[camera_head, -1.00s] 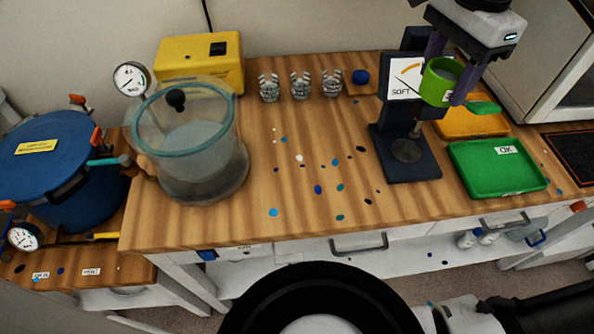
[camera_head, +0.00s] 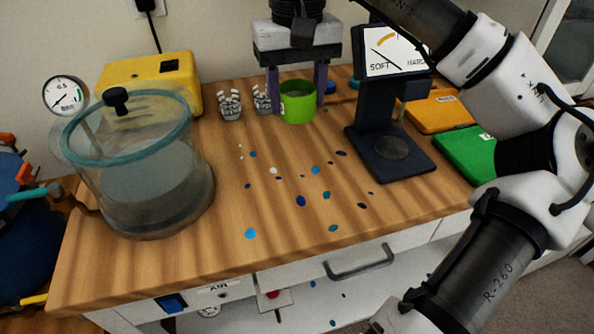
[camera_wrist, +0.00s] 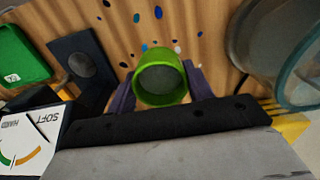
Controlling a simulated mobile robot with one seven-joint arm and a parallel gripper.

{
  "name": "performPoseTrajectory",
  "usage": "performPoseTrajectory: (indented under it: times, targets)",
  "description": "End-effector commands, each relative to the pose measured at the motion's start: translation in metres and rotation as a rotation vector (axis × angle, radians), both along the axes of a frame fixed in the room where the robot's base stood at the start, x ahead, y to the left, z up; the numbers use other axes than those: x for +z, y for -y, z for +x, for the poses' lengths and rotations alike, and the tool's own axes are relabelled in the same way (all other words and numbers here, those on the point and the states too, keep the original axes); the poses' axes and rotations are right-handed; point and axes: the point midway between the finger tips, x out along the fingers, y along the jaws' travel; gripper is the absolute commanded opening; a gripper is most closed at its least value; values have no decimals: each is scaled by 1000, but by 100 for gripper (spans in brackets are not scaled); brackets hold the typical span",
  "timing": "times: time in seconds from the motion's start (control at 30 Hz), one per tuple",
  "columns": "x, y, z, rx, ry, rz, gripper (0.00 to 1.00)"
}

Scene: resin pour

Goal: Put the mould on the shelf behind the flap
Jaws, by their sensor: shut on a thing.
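The mould is a bright green round cup (camera_head: 297,108) with grey content, held over the back of the wooden worktop. My gripper (camera_head: 296,92) is shut on it, one purple finger on each side. In the wrist view the mould (camera_wrist: 161,84) sits upright between the fingers (camera_wrist: 160,92), its grey fill showing from above. Whether it touches the worktop is hard to tell. I cannot tell whether this is the flap.
A glass vacuum chamber (camera_head: 150,190) stands left, before a yellow box (camera_head: 150,82). Small clear cups (camera_head: 231,107) stand behind. A dark hardness tester (camera_head: 392,150) is right of the mould, beside orange (camera_head: 437,110) and green (camera_head: 468,155) trays. Resin drops dot the clear middle.

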Motion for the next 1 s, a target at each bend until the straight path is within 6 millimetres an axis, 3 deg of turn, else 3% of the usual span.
performPoseTrajectory:
  times: [0.1, 0.33, 0.63, 0.83, 1.0]
  targets:
    - [-34, 1, -1, -1, -2, -1, 28]
    - [-86, 0, -1, -2, -1, 1, 28]
    - [-112, 0, 0, -3, 0, 0, 28]
    - [-141, 0, -1, -3, -1, 1, 28]
    - [-146, 0, 0, -4, 2, 1, 28]
